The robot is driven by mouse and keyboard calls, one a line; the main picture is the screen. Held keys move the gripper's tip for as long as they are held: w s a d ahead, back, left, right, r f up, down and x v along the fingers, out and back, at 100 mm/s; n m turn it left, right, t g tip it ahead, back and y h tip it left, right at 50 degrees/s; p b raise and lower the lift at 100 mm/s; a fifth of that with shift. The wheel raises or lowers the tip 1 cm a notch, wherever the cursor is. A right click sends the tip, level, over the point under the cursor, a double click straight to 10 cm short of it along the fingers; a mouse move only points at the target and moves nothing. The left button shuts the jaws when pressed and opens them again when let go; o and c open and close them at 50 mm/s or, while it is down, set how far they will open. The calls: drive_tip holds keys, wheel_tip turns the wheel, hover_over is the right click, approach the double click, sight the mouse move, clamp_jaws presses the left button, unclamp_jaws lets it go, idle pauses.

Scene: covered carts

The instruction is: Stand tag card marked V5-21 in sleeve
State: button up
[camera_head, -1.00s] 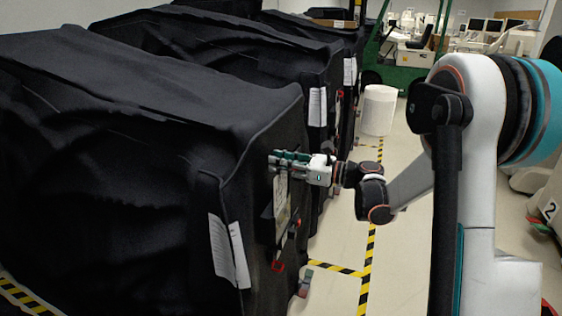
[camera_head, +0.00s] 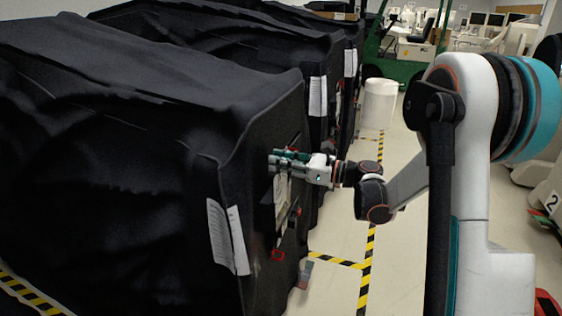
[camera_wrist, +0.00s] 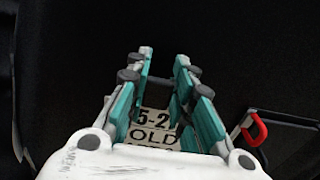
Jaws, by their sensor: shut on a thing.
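A pale tag card (camera_wrist: 156,136) shows between my fingers in the wrist view. Its visible print reads "5-2" and "OLD"; the rest is hidden by my fingers and palm. My gripper (camera_wrist: 165,66) is shut on it, with its teal-sided fingers pointing at dark cloth. In the head view my gripper (camera_head: 273,161) is at the end face of the nearest black-covered cart (camera_head: 262,130). A pale card-like piece (camera_head: 281,194) shows just below the fingers there. I cannot make out the sleeve for certain.
A red hook-like handle (camera_wrist: 256,130) lies right of my gripper in the wrist view. Paper sheets (camera_head: 228,238) hang on the near cart's corner. A white bin (camera_head: 380,103) stands in the aisle.

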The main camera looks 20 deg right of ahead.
drive_tip(key=shift+f+b, duration=0.85)
drive_tip(key=shift+f, duration=0.25)
idle(0.3)
drive_tip(key=o, duration=1)
drive_tip(key=v, duration=1.2)
